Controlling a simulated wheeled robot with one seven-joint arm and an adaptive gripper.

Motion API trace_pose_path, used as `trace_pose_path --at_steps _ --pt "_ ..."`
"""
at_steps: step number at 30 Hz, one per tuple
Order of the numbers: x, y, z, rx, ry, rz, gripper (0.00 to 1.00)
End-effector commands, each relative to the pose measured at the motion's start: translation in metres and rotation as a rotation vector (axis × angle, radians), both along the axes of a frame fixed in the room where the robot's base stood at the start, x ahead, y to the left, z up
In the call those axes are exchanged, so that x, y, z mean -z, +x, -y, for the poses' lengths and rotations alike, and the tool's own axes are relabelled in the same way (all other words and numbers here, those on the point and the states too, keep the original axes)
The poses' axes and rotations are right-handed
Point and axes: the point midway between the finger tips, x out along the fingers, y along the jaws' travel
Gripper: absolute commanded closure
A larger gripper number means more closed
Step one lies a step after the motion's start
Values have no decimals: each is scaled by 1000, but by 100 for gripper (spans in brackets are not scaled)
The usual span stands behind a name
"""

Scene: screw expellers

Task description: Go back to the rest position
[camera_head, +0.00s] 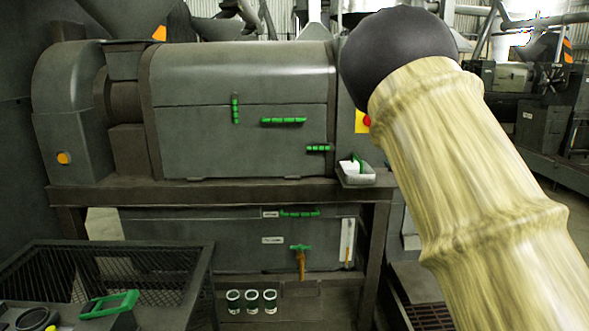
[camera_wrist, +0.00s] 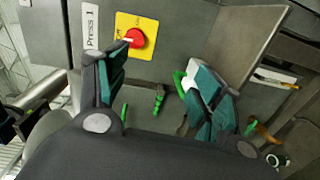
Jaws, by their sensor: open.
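My gripper (camera_wrist: 160,100) shows in the wrist view with its two dark green fingers spread apart and nothing between them. Beyond the fingers is a grey press panel with a "Press 1" label (camera_wrist: 91,27) and a red knob (camera_wrist: 136,38) on a yellow plate. The fingers appear apart from the panel, though the distance is hard to judge. In the head view my arm, in a pale sleeve with a dark joint, fills the right side; the gripper itself is hidden there.
The grey press (camera_head: 240,90) with green handles stands on a dark frame. A small tray (camera_head: 357,178) with a white item sits at its right end. A mesh-sided crate (camera_head: 150,262) is at lower left, near a green-framed device (camera_head: 108,304).

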Motion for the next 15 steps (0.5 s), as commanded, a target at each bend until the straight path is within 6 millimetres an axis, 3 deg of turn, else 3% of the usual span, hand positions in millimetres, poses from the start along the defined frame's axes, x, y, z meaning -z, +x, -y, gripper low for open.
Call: trace_pose_path --at_steps 8,11,15 --pt "68 -15 5 34 100 -87 32" --pt "104 -26 9 56 153 -133 32" --pt "172 -52 15 105 255 -222 32"
